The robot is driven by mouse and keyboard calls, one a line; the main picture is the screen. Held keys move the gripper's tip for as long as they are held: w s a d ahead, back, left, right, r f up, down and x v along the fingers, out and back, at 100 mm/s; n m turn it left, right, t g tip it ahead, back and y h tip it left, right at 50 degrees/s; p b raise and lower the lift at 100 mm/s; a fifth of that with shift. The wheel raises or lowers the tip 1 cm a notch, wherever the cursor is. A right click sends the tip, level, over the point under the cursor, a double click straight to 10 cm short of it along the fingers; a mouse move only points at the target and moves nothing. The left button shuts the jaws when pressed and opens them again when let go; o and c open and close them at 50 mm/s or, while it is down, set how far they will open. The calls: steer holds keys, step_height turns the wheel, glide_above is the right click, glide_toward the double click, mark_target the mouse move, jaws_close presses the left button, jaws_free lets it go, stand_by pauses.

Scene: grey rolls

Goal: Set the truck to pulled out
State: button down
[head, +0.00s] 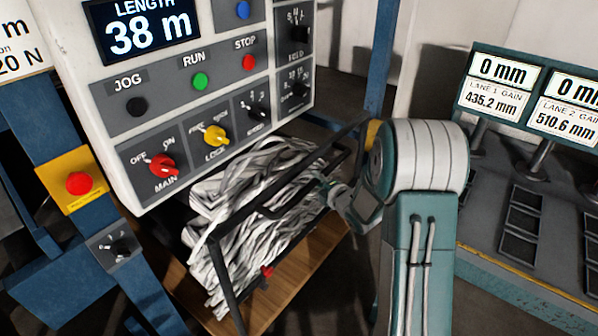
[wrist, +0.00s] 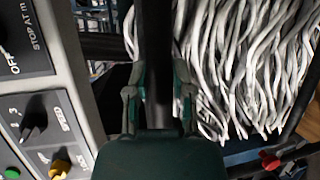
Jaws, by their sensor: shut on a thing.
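The truck (head: 224,282) is a dark metal frame on a wooden base (head: 312,250), heaped with grey-white strips (head: 250,200). It stands under the control cabinet, partly beneath it, so its far end is hidden. My gripper (head: 335,193) is at the truck's upper right side. In the wrist view my gripper (wrist: 157,82) has a finger on each side of a dark bar (wrist: 156,40) of the truck and is shut on it. The strips (wrist: 245,70) lie right of the bar there. A small red part (head: 266,271) sits low on the truck's frame.
The control cabinet (head: 120,75) with buttons and knobs overhangs the truck. A blue post with a red button (head: 79,183) stands at left. A machine with lane displays (head: 497,95) stands at right. Dark floor shows around the truck's front.

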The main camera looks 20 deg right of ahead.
steer(key=shift+s+d+f, duration=0.25)
steer(key=shift+s+d, duration=0.65)
steer(key=shift+s, duration=0.2)
steer(key=shift+c, duration=2.4)
jaws_free()
steer(key=shift+w+f, duration=0.1)
steer(key=shift+w+d, duration=0.1)
steer(key=shift+d, duration=0.05)
steer(key=v, duration=1.2)
